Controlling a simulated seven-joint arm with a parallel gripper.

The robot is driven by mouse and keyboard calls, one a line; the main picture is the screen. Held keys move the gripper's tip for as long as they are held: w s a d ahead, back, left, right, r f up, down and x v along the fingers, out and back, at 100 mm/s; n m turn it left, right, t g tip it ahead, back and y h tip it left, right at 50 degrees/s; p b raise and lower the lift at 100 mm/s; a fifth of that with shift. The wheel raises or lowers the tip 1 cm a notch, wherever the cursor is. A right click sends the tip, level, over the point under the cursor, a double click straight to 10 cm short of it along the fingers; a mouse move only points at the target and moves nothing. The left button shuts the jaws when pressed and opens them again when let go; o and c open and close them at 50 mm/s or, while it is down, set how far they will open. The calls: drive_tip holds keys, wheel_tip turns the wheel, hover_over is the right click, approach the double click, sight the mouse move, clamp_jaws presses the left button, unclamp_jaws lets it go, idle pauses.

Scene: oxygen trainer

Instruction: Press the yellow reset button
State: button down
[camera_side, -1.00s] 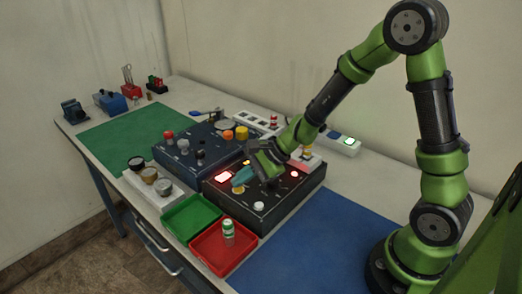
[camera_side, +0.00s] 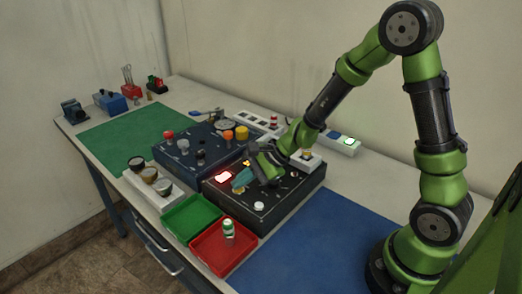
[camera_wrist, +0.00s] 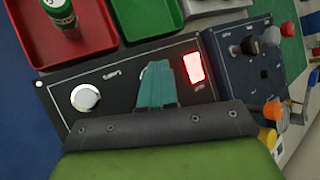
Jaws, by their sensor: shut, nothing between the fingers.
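A yellow button (camera_side: 307,153) sits on a small pale box (camera_side: 304,164) behind the black panel (camera_side: 287,201), to the right of my gripper. Its label cannot be read, so I cannot tell for sure that it is the reset button. My gripper (camera_side: 241,181) is shut and empty, with teal fingers pointing down over the black panel. In the wrist view the closed fingertips (camera_wrist: 157,68) lie just left of a lit red square (camera_wrist: 194,68). The fingers hide part of the panel, and contact with it cannot be told.
The black panel has a white round button (camera_wrist: 86,98). A blue panel (camera_side: 178,156) with knobs and a yellow cap (camera_side: 241,133) stands to the left. A red tray (camera_side: 223,262) with a green-topped vial (camera_side: 228,228) and a green tray (camera_side: 190,218) are in front.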

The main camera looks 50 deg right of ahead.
sight(242, 189)
drive_tip(key=shift+r, duration=0.8)
drive_tip(key=shift+r, duration=2.55)
drive_tip(key=shift+s+f, duration=0.2)
drive_tip(key=shift+s, duration=0.1)
drive_tip(key=s+d+r+n+h, duration=0.1)
drive_tip(key=s+r+n+h, duration=0.1)
drive_tip(key=s+r+n, duration=0.3)
drive_tip(key=s+d+r+n+h, duration=0.2)
drive_tip(key=s+r+n, duration=0.4)
drive_tip(key=s+n, duration=0.3)
drive_tip(key=s, duration=0.4)
drive_tip(key=shift+d+r+n, duration=0.15)
drive_tip(key=shift+r+n, duration=0.1)
drive_tip(key=shift+n, duration=0.05)
